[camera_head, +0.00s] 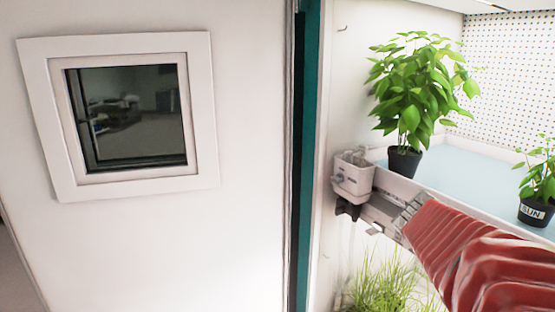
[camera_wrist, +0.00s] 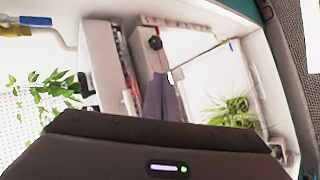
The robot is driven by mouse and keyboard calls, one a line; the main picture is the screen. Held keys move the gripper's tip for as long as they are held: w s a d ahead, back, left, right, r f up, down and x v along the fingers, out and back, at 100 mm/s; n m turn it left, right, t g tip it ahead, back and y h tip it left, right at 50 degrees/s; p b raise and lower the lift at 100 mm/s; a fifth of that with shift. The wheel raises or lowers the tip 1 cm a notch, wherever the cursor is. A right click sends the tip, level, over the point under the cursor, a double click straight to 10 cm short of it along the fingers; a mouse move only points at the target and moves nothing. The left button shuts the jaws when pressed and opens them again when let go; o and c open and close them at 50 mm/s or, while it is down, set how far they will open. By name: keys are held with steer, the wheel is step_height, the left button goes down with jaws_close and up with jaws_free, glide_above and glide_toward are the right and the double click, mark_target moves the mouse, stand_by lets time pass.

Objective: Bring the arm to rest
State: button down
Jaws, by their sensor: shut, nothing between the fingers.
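My arm shows in the head view as a red ribbed sleeve reaching from the lower right up to the shelf's front edge. Its far end is in front of the shelf, and I cannot tell the fingers apart from the grey rail there. In the wrist view my gripper (camera_wrist: 162,80) shows as two grey tapered fingers, shut together with nothing between them. The dark wrist housing with a small light fills the bottom of that view.
A leafy potted plant (camera_head: 405,162) and a smaller one labelled SDN (camera_head: 535,211) stand on the shelf (camera_head: 478,166). A white box (camera_head: 352,180) sits at the shelf's left corner. Grass (camera_head: 385,287) grows below. A white door with a window (camera_head: 128,112) stands left.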

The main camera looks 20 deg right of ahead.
steer(key=w+a+f+n+t+y, duration=0.1)
steer(key=w+a+f+t+y, duration=0.25)
steer(key=a, duration=0.65)
steer(key=w+a+f+n+t+y, duration=0.25)
steer(key=w+a+f, duration=0.25)
steer(key=a, duration=0.5)
steer(key=w+a+r+n+t+y, duration=0.1)
steer(key=a+n+t+y, duration=0.1)
steer(key=a, duration=1.6)
steer(key=shift+w+a+r+t+y, duration=0.15)
steer(key=shift+w+r+t+y, duration=0.35)
steer(key=shift+t, duration=0.7)
steer(key=shift+s+f, duration=0.15)
steer(key=shift+s, duration=0.05)
